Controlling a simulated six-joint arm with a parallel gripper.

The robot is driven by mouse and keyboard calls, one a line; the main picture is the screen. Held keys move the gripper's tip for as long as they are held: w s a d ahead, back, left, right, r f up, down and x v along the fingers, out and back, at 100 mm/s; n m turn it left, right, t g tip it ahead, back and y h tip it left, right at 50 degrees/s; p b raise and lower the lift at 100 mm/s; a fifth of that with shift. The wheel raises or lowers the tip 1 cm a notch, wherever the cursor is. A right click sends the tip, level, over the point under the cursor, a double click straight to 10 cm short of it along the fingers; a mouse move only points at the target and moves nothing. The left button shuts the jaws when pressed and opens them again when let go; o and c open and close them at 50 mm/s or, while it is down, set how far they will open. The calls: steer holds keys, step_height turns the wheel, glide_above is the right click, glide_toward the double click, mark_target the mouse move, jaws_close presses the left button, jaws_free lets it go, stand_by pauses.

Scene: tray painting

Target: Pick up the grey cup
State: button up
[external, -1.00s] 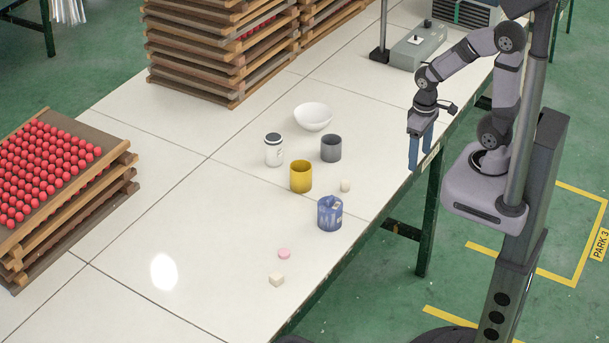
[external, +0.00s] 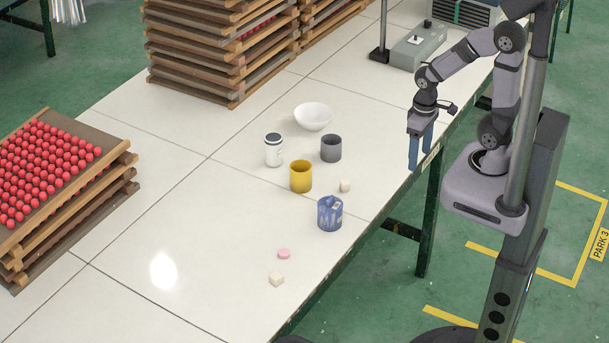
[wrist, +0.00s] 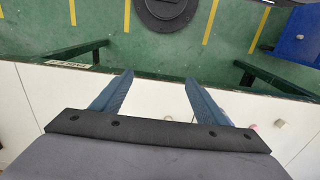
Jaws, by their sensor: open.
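The grey cup (external: 331,149) stands upright on the white table, between the white bowl and the yellow cup in the external view. My gripper (external: 421,152) hangs with its blue fingers pointing down, to the right of the grey cup near the table's right edge, clear of it. In the wrist view my gripper (wrist: 157,82) shows its two fingers apart with nothing between them. The grey cup is not visible in the wrist view.
A yellow cup (external: 301,177), a white jar (external: 273,150), a white bowl (external: 313,117) and a blue patterned mug (external: 329,214) stand near the grey cup. A small cream block (external: 345,186) lies close by. Stacked wooden trays (external: 205,60) stand behind.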

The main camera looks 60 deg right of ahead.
stand_by(0.3)
step_height(320, 180, up, 4)
steer(key=t+b, duration=1.4)
steer(key=t, duration=0.1)
glide_above(338, 164)
steer(key=s+a, duration=0.3)
steer(key=s, duration=0.1)
step_height(338, 164, down, 14)
steer(key=shift+a+r+p, duration=0.15)
steer(key=shift+r+p, duration=0.05)
steer(key=shift+p, duration=0.4)
steer(key=shift+w+f, duration=0.1)
steer(key=shift+f, duration=0.65)
steer(key=shift+x, duration=1)
steer(key=shift+d+f+p+x, duration=0.15)
steer(key=shift+p+x, duration=0.1)
steer(key=shift+x, duration=0.65)
steer(key=shift+f+p+x, duration=0.15)
steer(key=shift+p+x, duration=0.05)
steer(key=shift+x, duration=0.65)
steer(key=shift+d+f+p+x, duration=0.15)
steer(key=shift+p+x, duration=0.1)
steer(key=shift+x, duration=0.65)
